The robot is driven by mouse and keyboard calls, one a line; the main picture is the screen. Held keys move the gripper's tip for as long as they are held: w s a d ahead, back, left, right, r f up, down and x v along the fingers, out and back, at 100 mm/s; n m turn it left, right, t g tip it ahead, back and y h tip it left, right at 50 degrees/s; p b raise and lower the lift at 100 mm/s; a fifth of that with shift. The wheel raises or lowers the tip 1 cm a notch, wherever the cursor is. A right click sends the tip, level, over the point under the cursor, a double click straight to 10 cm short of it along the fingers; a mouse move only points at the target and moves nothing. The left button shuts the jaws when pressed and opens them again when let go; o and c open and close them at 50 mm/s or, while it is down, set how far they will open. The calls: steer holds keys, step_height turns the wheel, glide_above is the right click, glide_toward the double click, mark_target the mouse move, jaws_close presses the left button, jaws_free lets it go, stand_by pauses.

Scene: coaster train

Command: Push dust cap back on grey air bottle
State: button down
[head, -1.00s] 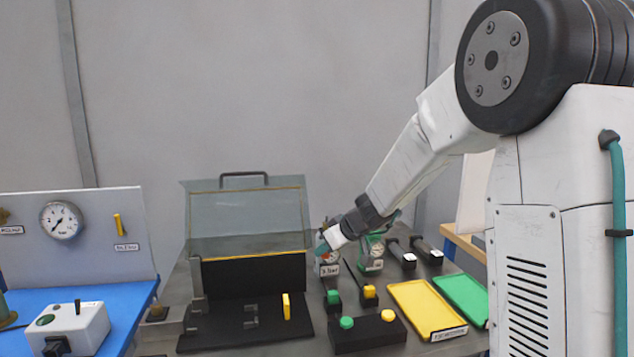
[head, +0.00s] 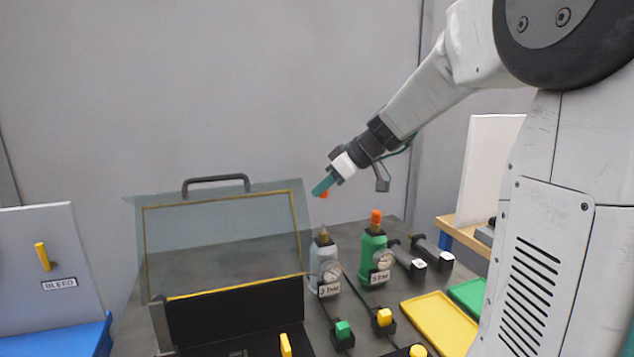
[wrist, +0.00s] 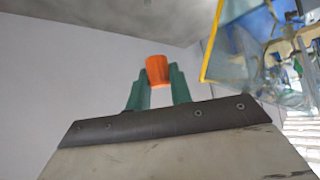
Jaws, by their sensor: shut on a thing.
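The grey air bottle (head: 324,262) stands upright on the dark bench in the head view, with a gauge and a "3 bar" label on its front. Its brass top (head: 323,236) is bare. My gripper (head: 323,190) is raised above the bottle, apart from it. Its teal fingers are shut on an orange dust cap (head: 324,195), which peeks out below the fingertips. The wrist view shows the cap (wrist: 158,70) between the two fingers. A finger hides much of the cap in the head view.
A green bottle (head: 373,254) with its own orange cap (head: 376,217) stands just right of the grey one. A clear-lidded case (head: 225,240) with a handle stands close on the left. Black cylinders (head: 410,258), yellow and green trays lie to the right.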

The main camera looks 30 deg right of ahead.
steer(key=shift+a, duration=0.1)
steer(key=shift+n, duration=0.3)
steer(key=shift+s+f, duration=0.1)
steer(key=shift+f, duration=2.8)
steer(key=shift+f, duration=1.6)
steer(key=c, duration=1.2)
jaws_free()
steer(key=shift+o, duration=0.2)
